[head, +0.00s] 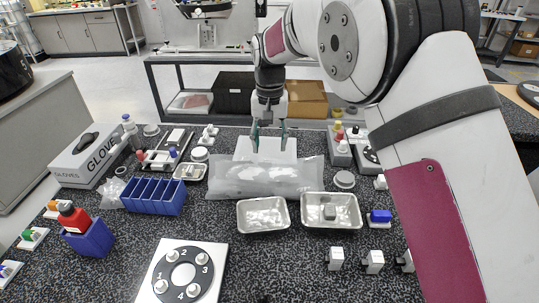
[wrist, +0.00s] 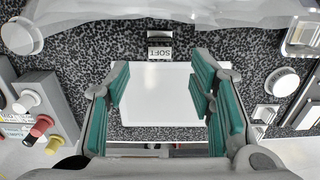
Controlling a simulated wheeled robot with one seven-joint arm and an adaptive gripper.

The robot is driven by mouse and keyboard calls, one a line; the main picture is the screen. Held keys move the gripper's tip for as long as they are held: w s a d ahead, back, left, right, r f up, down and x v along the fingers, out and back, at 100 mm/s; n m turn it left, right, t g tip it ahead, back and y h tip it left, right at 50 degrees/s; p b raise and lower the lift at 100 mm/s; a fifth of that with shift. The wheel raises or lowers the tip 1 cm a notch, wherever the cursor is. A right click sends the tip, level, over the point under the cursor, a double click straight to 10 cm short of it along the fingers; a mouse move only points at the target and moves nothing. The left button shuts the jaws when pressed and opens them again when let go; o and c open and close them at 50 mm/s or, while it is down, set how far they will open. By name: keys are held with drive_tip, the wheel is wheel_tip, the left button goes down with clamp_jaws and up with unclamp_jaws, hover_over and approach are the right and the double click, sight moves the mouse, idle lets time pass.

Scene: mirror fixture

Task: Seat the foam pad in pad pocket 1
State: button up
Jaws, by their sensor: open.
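My gripper (head: 269,136) is open and empty above a white flat plate (head: 262,150). In the wrist view its teal fingers (wrist: 162,100) stand apart on either side of that plate. A small grey block (head: 330,212), which may be the foam pad, lies in the right metal tray (head: 352,224), well apart from my gripper. The white fixture plate (head: 220,246) lies at the front, with a dark ring and numbered places, several holding pale round pieces. I cannot tell for certain which place is pad pocket 1.
A clear plastic bag (head: 265,178) lies between my gripper and the trays. An empty metal tray (head: 263,216) stands left of the block's tray. A blue rack (head: 154,196) stands farther left.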

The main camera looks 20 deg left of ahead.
drive_tip(key=shift+r, duration=2.7)
